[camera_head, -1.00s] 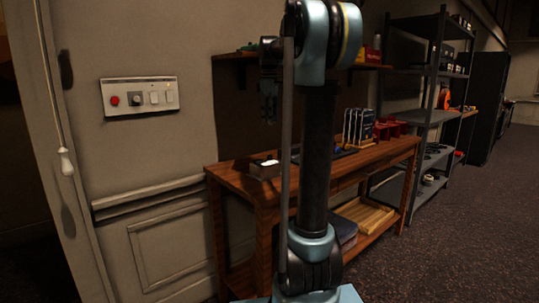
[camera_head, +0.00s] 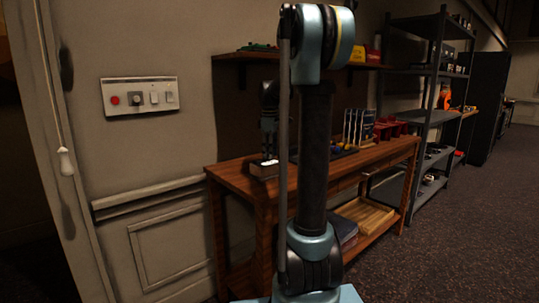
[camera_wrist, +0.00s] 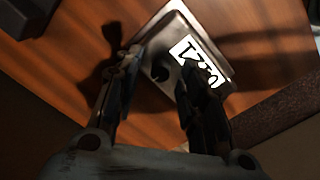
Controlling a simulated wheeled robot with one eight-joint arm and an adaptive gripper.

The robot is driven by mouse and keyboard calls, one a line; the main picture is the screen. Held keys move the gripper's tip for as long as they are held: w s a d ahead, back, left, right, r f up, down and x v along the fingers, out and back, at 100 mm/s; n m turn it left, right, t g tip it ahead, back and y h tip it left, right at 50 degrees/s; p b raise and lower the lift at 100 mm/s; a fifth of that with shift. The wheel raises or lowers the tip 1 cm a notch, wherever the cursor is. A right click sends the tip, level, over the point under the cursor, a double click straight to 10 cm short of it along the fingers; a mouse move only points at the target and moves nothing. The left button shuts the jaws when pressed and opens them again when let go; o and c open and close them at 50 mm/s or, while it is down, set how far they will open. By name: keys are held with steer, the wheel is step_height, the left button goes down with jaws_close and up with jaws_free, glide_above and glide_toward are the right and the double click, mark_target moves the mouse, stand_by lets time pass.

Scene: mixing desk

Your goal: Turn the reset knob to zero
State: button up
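A small metal box with a lit white display sits on the wooden workbench's left end in the head view (camera_head: 264,172). In the wrist view the box (camera_wrist: 218,62) shows a dark round knob (camera_wrist: 159,73) beside its display (camera_wrist: 187,46). Black digits show on the display, partly covered by my right finger, so I cannot read the full number. My gripper (camera_wrist: 164,66) is open, with its two fingers apart on either side of the knob as seen from the wrist. In the head view my gripper (camera_head: 268,150) points down just above the box. I cannot tell whether it touches.
The wooden workbench (camera_head: 235,178) holds upright dark panels (camera_head: 358,127) and red items (camera_head: 388,129) further right. A shelf (camera_head: 240,55) hangs above. A wall plate (camera_head: 140,96) with a red button, a dial and switches is on the left wall.

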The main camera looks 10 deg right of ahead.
steer(key=shift+f, duration=0.3)
jaws_close()
